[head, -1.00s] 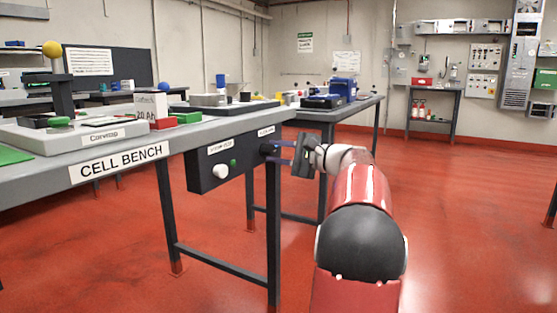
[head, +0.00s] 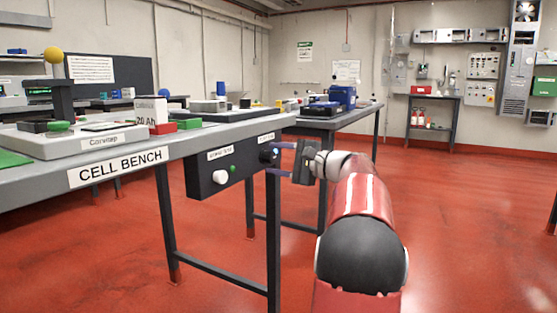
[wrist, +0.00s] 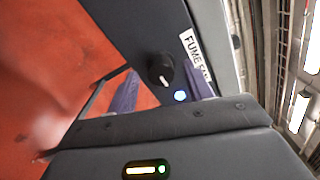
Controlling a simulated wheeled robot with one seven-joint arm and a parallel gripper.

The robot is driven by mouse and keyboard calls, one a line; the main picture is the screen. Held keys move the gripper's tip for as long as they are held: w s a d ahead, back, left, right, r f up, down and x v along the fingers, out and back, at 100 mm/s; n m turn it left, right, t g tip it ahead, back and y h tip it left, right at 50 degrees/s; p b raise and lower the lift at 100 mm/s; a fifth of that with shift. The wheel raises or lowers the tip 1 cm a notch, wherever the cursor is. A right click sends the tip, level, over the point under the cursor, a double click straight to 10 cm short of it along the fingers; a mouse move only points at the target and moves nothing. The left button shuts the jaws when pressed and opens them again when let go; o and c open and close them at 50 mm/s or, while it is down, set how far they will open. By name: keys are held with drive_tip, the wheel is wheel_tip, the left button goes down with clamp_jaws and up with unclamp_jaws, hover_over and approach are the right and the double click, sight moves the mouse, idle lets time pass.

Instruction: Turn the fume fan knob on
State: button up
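The fume fan knob (wrist: 160,68) is round and black with a white pointer mark, on the dark front panel (head: 207,185) under the cell bench. In the head view the knob (head: 266,156) sits at the panel's right end. A blue light (wrist: 180,96) glows beside it, near the label reading FUME FAN (wrist: 196,58), which is partly covered by a finger. My gripper (wrist: 162,88) is open and empty. Its two purple fingers point at the panel, spread either side of the knob and apparently short of it. In the head view my gripper (head: 282,158) is just right of the knob.
The same panel has a white knob (head: 220,177) and a small green light (head: 233,168) further left. The cell bench (head: 60,188) holds a box and equipment. A second bench (head: 350,115) stands behind my arm. Red floor is clear to the right.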

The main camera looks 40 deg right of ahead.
drive_tip(key=v, duration=0.8)
drive_tip(key=shift+p, duration=0.35)
idle(0.4)
